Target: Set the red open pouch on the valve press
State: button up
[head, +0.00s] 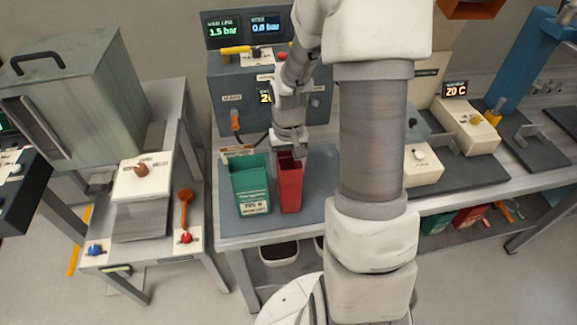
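The red open pouch (290,185) stands upright on the grey mat at the left end of the long bench, right beside a green open pouch (250,185). My gripper (289,153) points down at the top of the red pouch, at its rim. The fingertips are small and partly lost against the pouch, so I cannot tell whether they touch or grip it. A blue press-like machine (518,75) with a dark base stands at the far right of the bench. It may be the valve press; no readable label confirms this.
A grey gauge unit (228,97) stands behind the pouches. White control boxes (466,126) sit along the bench to the right, behind my arm. A lower table with a grey cabinet (75,95) stands left, across a gap. The mat in front of the pouches is bare.

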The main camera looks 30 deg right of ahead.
jog(key=shift+f, duration=0.15)
jog(key=o, duration=0.7)
